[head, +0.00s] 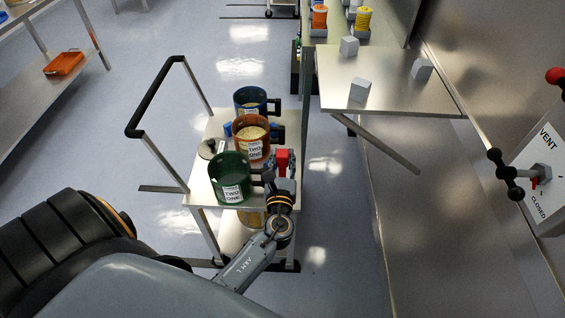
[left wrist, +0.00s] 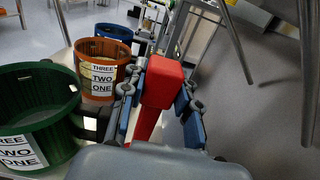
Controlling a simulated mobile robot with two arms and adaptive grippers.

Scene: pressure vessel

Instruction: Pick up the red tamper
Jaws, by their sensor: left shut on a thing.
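The red tamper (head: 282,157) is at the right edge of the small cart, beside the green and orange mugs. It shows in the left wrist view as a red block with a red shaft (left wrist: 160,85). My left gripper (head: 281,168) is shut on it, with blue-padded fingers on both sides in the left wrist view (left wrist: 161,104). The tamper's lower end is hidden, so I cannot tell whether it touches the cart. My right gripper is not in view.
The cart (head: 200,188) carries a green mug (head: 231,180), an orange mug (head: 252,137) and a blue mug (head: 250,100), close to my gripper. A steel shelf (head: 395,90) with grey blocks is at the upper right. Floor right of the cart is clear.

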